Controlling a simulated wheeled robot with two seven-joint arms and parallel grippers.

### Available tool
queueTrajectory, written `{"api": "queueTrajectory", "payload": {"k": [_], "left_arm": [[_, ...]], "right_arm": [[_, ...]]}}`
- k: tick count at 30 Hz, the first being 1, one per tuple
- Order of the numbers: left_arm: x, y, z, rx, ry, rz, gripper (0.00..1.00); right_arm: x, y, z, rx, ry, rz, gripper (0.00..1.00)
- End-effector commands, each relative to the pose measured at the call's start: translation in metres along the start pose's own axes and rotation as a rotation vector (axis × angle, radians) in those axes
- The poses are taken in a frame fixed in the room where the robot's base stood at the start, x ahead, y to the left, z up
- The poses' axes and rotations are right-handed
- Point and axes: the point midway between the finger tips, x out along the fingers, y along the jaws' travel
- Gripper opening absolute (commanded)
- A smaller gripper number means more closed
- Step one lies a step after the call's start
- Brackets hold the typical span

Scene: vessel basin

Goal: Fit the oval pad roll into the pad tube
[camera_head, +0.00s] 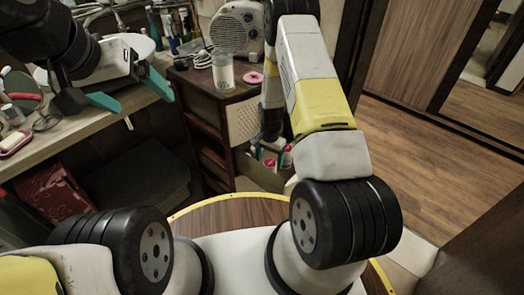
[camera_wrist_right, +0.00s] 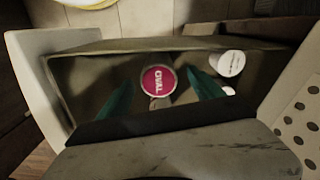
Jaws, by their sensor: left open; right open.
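The oval pad roll, with a round pink-red end marked "OVAL" (camera_wrist_right: 158,80), stands in a bin in the right wrist view. My right gripper (camera_wrist_right: 162,94) reaches into the bin, its teal fingers open on either side of the roll; I cannot tell whether they touch it. In the head view, a clear cylinder (camera_head: 222,72), which looks like the pad tube, stands upright on the dark cabinet. A pink ring (camera_head: 253,78) lies beside it. My left gripper (camera_head: 132,87) is open and empty above the counter at the left.
The bin (camera_head: 262,176) beside the cabinet (camera_head: 207,100) also holds a white-capped item (camera_wrist_right: 228,63) close to my right finger. A beige heater (camera_head: 238,30) stands behind the clear cylinder. Toiletries crowd the counter; the wooden floor at the right is clear.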

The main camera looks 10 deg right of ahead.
Motion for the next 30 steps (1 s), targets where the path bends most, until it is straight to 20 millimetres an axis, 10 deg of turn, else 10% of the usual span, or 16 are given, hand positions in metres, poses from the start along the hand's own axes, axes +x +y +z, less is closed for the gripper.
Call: {"api": "queueTrajectory", "payload": {"k": [12,21,30], "left_arm": [[0.0,0.0,0.0,0.0,0.0,0.0,0.89],[0.0,0.0,0.0,0.0,0.0,0.0,0.89],[0.0,0.0,0.0,0.0,0.0,0.0,0.89]], "right_arm": [[0.054,0.002,-0.003,-0.002,-0.001,-0.001,0.76],[0.057,0.002,-0.003,-0.002,0.0,-0.002,0.74],[0.057,0.002,-0.003,-0.002,0.0,-0.001,0.15]]}}
